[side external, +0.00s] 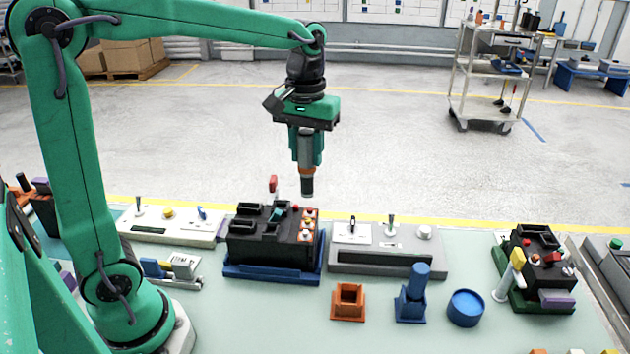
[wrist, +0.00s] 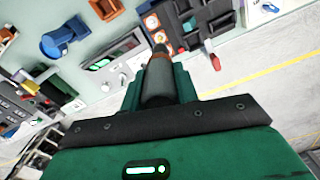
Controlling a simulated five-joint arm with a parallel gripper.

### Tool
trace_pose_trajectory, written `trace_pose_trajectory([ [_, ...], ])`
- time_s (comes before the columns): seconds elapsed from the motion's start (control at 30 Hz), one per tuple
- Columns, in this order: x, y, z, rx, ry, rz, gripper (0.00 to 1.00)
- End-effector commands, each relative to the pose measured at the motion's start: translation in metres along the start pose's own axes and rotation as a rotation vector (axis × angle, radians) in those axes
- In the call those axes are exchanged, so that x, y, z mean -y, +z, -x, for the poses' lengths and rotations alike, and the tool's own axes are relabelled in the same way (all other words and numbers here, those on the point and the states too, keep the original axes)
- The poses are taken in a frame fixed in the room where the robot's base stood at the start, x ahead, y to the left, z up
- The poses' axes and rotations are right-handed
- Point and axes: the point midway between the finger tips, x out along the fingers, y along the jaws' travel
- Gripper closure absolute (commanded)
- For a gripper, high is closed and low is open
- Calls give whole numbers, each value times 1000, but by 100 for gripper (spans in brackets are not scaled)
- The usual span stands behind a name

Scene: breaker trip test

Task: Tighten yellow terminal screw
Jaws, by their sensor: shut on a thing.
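My gripper (side external: 306,148) points straight down above the black breaker unit (side external: 262,245), shut on a grey and dark cylindrical driver tool (side external: 307,184) with an orange band. The tool's dark tip hangs above the unit's right end, apart from it. In the wrist view my gripper (wrist: 158,88) holds the same tool, which points toward the unit (wrist: 188,22). The unit's orange terminal strip (side external: 309,226) carries several small round screws; I cannot tell which is yellow. The unit sits in a blue tray (side external: 270,274).
A red lever (side external: 273,184) rises behind the unit. A grey panel (side external: 385,264) with switches stands to its right, a white panel (side external: 165,230) to its left. An orange socket (side external: 348,303), a blue post (side external: 411,300) and a blue cup (side external: 465,308) stand in front. A second black unit (side external: 545,262) is far right.

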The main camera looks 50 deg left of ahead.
Motion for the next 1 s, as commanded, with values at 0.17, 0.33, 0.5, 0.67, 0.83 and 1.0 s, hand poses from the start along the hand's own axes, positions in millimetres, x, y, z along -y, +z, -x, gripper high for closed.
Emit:
trace_pose_trajectory([
  [0.17, 0, 0, -7, 0, 0, 0, 93],
  [0.33, 0, 0, -17, 0, 0, 0, 93],
  [0.5, 0, 0, -28, 1, -1, 0, 93],
  [0.67, 0, 0, -38, 0, 0, 0, 93],
  [0.83, 0, 0, -48, 0, 0, 0, 93],
  [1.0, 0, 0, -56, 0, 0, 0, 93],
])
